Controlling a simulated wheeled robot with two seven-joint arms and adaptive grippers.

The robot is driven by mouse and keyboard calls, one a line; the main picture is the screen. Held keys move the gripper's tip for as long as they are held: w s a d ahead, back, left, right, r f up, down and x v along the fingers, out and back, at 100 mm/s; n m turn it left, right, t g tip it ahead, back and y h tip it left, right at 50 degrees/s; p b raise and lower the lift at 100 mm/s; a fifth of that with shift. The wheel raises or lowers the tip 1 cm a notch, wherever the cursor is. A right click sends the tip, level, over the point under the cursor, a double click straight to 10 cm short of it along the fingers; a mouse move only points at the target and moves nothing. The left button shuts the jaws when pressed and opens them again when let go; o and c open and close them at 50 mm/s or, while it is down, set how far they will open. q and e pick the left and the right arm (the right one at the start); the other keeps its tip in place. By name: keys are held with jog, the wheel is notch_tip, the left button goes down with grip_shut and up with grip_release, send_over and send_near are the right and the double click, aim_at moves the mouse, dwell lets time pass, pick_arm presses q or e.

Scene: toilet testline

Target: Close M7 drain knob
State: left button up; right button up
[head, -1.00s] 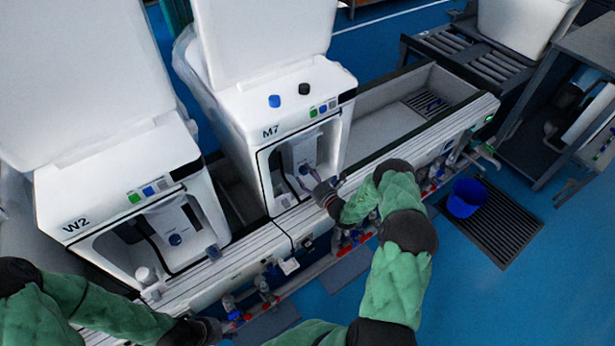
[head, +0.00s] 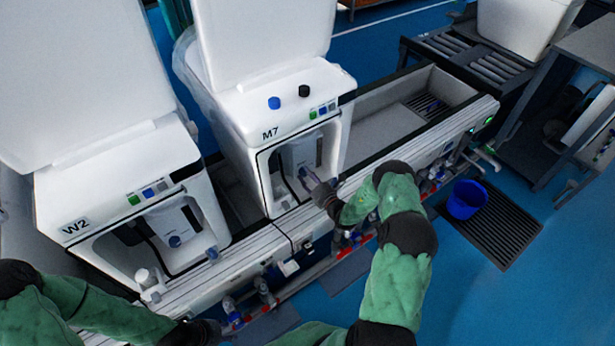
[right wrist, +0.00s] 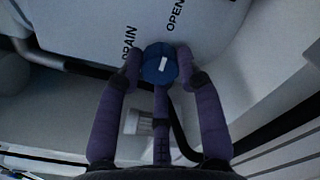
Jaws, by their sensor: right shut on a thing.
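The M7 unit (head: 285,110) is the white machine in the middle of the head view, with an open front bay. In the right wrist view its drain knob (right wrist: 160,63) is a round blue knob with a white mark, next to the printed words DRAIN and OPEN. My right gripper (right wrist: 158,70) is shut on the knob, one finger on each side; it also shows in the bay in the head view (head: 309,180), where it hides the knob. My left gripper (head: 212,332) is low at the left, partly cut off, and its fingers are unclear.
The W2 unit (head: 120,205) stands to the left of M7, with its own blue knob in its bay. A white rail (head: 250,250) runs along the front. A blue bucket (head: 466,199) stands on a dark floor grate at the right. A dark hose passes beside the knob.

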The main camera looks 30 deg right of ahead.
jog(key=shift+a+f+n, duration=0.15)
jog(key=shift+f+n, duration=0.05)
jog(key=shift+n, duration=0.2)
jog(key=n, duration=0.3)
jog(key=shift+s+n, duration=0.1)
jog(key=shift+n, duration=0.3)
jog(key=n, duration=0.3)
jog(key=shift+n, duration=0.3)
jog(key=n, duration=0.4)
jog(key=shift+f+p, duration=0.1)
jog(key=shift+p, duration=0.2)
jog(key=shift+n, duration=2.3)
